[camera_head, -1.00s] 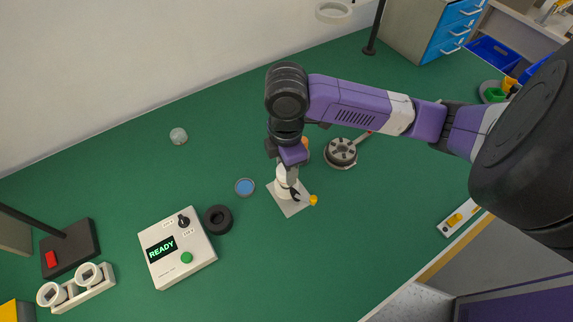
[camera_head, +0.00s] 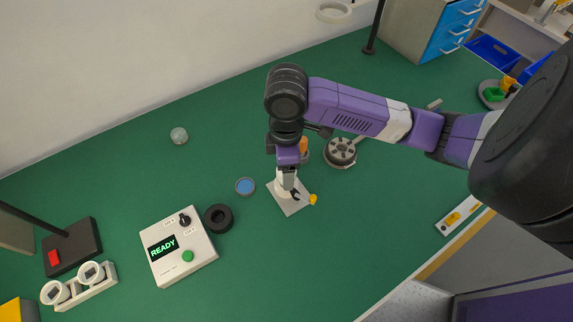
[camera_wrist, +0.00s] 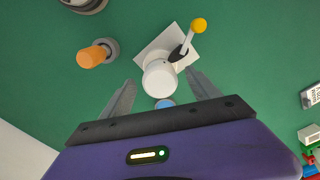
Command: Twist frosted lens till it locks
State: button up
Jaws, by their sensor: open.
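A white cylinder with a pale round top (camera_wrist: 160,78) stands on a square white plate (camera_wrist: 152,50); this may be the frosted lens on its holder, but I cannot tell for sure. My gripper (camera_wrist: 164,88) is open, with one finger on each side of the cylinder's near edge; no contact is clear. In the head view my gripper (camera_head: 286,180) is over the plate (camera_head: 296,207) and partly hides the cylinder. A pale, see-through dome (camera_head: 179,136) lies apart at the upper left.
A blue disc (camera_head: 245,186) and a black ring (camera_head: 218,218) lie left of the plate. A control box (camera_head: 178,247) reads READY. An orange-topped piece (camera_wrist: 93,56) stands close by, and a round grey metal fixture (camera_head: 341,152) is to the right. The green front area is clear.

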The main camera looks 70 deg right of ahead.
notch_tip(320, 180, up, 8)
jog(key=shift+f, duration=0.1)
dwell(0.4)
dwell(0.5)
